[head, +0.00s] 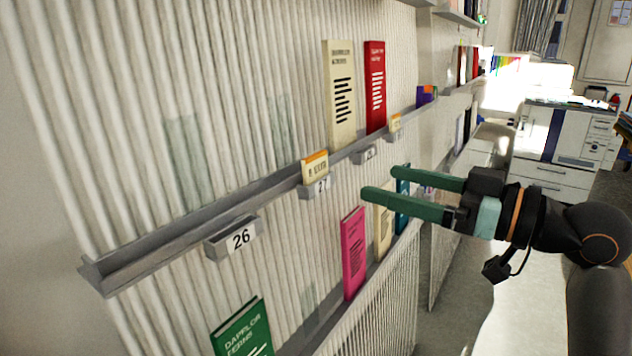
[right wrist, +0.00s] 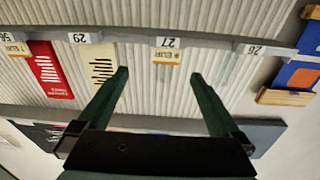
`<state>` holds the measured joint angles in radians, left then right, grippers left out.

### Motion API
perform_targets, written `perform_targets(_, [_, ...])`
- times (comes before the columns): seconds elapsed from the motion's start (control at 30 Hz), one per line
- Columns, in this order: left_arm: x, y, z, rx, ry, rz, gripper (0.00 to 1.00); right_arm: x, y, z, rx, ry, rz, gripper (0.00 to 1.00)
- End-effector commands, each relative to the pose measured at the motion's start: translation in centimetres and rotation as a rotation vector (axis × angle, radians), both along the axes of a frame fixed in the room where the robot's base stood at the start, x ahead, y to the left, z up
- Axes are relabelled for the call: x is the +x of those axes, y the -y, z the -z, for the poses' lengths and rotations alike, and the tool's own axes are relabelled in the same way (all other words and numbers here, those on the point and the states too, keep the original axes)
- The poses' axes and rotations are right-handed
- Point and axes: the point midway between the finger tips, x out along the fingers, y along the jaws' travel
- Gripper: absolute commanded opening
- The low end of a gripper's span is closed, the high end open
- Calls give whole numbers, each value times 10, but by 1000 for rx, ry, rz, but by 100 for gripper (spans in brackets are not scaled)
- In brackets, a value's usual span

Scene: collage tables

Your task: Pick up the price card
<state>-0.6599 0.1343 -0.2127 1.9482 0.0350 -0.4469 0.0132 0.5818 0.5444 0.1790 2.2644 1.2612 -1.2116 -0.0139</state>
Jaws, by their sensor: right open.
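A small cream price card with an orange top (head: 315,165) stands on the upper grey ledge, just above the label 27 (head: 322,185). In the right wrist view the card (right wrist: 166,57) appears upside down below its label, between and beyond my fingertips. A second similar card (head: 395,122) stands farther along the ledge. My right gripper (head: 381,182) is open and empty, its green fingers pointing toward the ribbed wall. It is right of the first card in the head view and apart from it. My fingers also show in the right wrist view (right wrist: 160,75). My left gripper is out of view.
A cream book (head: 341,95) and a red book (head: 375,88) stand on the upper ledge (head: 170,235). A pink book (head: 353,252) and a green book (head: 242,330) stand lower. A white printer (head: 560,140) is at the back right.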

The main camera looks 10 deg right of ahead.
Motion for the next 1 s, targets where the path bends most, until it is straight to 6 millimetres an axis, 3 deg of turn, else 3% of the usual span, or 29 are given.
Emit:
perform_targets(0.17, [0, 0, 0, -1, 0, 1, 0, -7, -8, -14, -17, 30, -31, 100])
perform_targets(0.43, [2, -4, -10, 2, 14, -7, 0, 27, -42, -15, -15, 29, -33, 100])
perform_targets(0.73, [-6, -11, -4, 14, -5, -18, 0, 46, -60, -12, -15, 28, -31, 100])
perform_targets(1.0, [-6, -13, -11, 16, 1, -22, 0, 72, -87, -10, -16, 28, -30, 100])
